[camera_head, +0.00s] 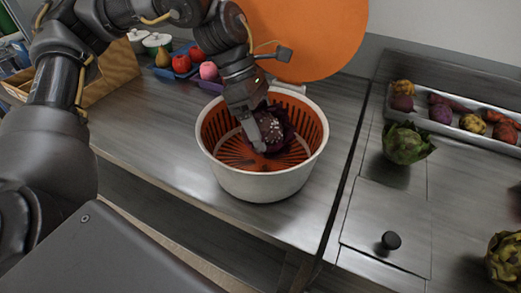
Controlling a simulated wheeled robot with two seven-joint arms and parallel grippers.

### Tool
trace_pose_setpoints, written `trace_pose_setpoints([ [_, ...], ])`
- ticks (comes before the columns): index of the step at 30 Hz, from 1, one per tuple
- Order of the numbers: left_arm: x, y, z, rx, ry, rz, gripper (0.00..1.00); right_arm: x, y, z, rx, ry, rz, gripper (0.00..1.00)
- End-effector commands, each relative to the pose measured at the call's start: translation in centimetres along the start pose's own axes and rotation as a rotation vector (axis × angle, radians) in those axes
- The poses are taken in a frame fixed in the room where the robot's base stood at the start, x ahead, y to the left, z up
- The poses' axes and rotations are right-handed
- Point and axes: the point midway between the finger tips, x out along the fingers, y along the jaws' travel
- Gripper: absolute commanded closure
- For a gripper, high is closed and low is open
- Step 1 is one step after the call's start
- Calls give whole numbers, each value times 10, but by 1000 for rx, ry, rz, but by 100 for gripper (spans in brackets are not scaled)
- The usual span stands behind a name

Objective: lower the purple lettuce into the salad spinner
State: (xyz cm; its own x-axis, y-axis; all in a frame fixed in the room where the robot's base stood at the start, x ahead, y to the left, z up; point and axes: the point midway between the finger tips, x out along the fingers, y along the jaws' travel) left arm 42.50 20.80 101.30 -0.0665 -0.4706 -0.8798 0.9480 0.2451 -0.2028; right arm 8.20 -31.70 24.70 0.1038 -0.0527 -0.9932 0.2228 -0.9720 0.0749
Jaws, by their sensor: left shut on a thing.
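The salad spinner (268,187) is a white bowl with an orange slotted basket, standing on the grey counter. The purple lettuce (280,128) is a dark purple, leafy head inside the basket's opening. My left gripper (262,140) reaches down into the bowl from above and is shut on the lettuce. The gripper covers the lettuce's left side. I cannot tell whether the lettuce touches the basket floor. My right gripper is not in view.
A large orange disc (310,35) stands behind the spinner. Behind left are a blue tray (210,86) of fruit and a wooden box (115,68). At right are an artichoke (405,143), a white tray (455,130) of vegetables and a panel with a black knob (390,240).

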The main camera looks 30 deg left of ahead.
Motion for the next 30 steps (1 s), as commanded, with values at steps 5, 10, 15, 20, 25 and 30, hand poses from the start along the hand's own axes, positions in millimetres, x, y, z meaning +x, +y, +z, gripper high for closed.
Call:
trace_pose_setpoints([
  [5, 3, 1, -1, 0, 0, 0, 46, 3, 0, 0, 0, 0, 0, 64],
  [10, 5, 1, -2, 0, 0, 0, 46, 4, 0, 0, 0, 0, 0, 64],
  [15, 7, 2, -4, 0, 0, 0, 46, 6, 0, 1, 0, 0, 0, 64],
  [20, 10, 2, -5, 0, 0, 0, 46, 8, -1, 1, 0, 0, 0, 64],
  [25, 12, 3, -6, 0, -1, 0, 46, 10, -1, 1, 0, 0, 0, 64],
  [30, 14, 3, -7, 0, -1, 0, 46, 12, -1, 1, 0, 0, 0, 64],
])
